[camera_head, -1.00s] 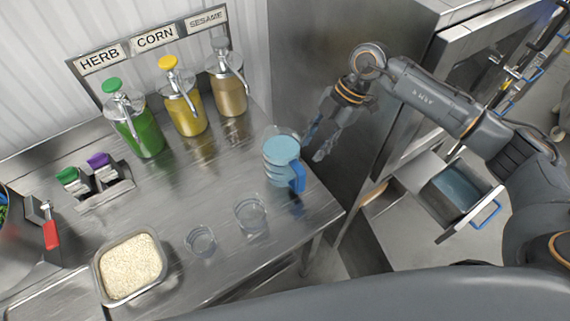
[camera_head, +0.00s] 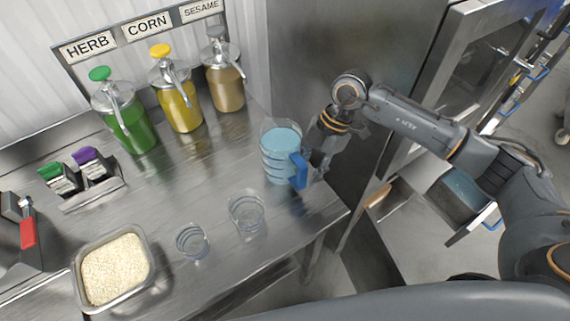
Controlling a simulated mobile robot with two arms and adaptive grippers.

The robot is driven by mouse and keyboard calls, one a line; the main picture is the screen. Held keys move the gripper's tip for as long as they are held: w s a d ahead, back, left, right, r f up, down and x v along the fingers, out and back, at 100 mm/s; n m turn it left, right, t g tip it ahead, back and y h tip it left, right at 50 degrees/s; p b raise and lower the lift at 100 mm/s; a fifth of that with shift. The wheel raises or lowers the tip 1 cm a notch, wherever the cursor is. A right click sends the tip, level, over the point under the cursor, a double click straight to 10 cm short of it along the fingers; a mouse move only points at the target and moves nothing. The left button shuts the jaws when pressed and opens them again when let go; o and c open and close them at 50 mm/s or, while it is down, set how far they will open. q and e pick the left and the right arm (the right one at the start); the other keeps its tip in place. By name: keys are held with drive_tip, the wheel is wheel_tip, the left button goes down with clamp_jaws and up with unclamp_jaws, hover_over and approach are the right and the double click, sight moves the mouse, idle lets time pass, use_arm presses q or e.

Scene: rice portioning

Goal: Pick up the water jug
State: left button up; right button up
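The water jug (camera_head: 279,158) is a clear measuring jug of pale blue water with a blue handle (camera_head: 299,171) on its right side. It stands upright on the steel counter near the right edge. My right gripper (camera_head: 312,166) is at the handle, pointing down and left. Its fingers are partly hidden behind the handle, and I cannot tell whether they are closed on it. My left gripper is out of view.
Two clear cups (camera_head: 247,214) (camera_head: 192,241) stand in front of the jug. A tray of rice (camera_head: 115,268) is at the front left. Several pump bottles (camera_head: 177,102) stand along the back. An open drawer (camera_head: 459,197) is at the right.

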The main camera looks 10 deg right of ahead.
drive_tip(key=b+x, duration=0.1)
drive_tip(key=x, duration=0.2)
drive_tip(key=shift+r, duration=0.1)
clamp_jaws()
drive_tip(key=shift+w+r, duration=0.1)
drive_tip(key=shift+r, duration=0.05)
drive_tip(key=shift+r, duration=0.15)
